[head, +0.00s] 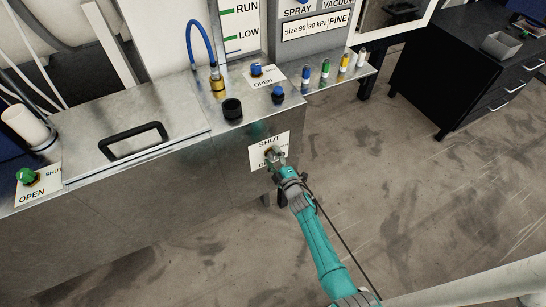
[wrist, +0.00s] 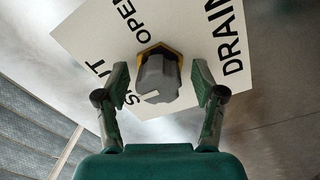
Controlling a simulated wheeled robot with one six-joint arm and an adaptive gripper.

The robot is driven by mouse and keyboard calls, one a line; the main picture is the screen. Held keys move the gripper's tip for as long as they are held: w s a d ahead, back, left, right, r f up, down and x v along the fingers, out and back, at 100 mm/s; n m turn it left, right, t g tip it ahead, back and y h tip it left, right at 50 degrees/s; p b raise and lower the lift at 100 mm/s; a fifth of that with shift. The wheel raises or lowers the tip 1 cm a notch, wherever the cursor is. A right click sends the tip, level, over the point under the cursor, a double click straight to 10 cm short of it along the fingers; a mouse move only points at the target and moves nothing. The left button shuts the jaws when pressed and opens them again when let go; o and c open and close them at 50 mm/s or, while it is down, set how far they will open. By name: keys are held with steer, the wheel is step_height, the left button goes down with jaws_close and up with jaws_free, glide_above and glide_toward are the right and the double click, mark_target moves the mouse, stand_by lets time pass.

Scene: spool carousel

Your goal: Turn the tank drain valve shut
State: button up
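The tank drain valve has a grey faceted knob (wrist: 158,78) with a pale pointer mark, on a brass-coloured base. Its white label (wrist: 200,45) reads SHUT, OPEN and DRAIN. In the head view the label (head: 262,140) is on the front face of the steel tank, and my gripper mostly covers the knob. My gripper (wrist: 160,85) is open in the wrist view, with one finger on each side of the knob and a visible gap on both sides. In the head view my gripper (head: 276,156) is at the label. The pale mark points toward the lower left in the wrist view, near SHUT.
On the tank top are a green knob (head: 26,176), two blue knobs, a black cap (head: 232,109) and a lid with a black handle (head: 134,140). Several coloured spools (head: 325,70) stand on a shelf at right. The floor (head: 400,190) to the right is clear.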

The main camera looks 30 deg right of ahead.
steer(key=shift+s, duration=0.1)
steer(key=s, duration=1.2)
steer(key=shift+f, duration=0.2)
steer(key=s+a+r+m, duration=0.2)
steer(key=s+a, duration=0.1)
steer(key=s, duration=0.5)
steer(key=s+a+r+m+g, duration=0.1)
steer(key=s+a+m, duration=0.1)
steer(key=s, duration=0.6)
steer(key=s+a+r+m, duration=0.2)
steer(key=s+a+m, duration=0.1)
steer(key=s, duration=0.4)
steer(key=s+a+r+m+g, duration=0.2)
steer(key=s+r+m, duration=0.3)
steer(key=s+r, duration=1.2)
steer(key=shift+s+r+m+g, duration=0.15)
steer(key=shift+r+m+g, duration=0.15)
steer(key=shift+m, duration=0.1)
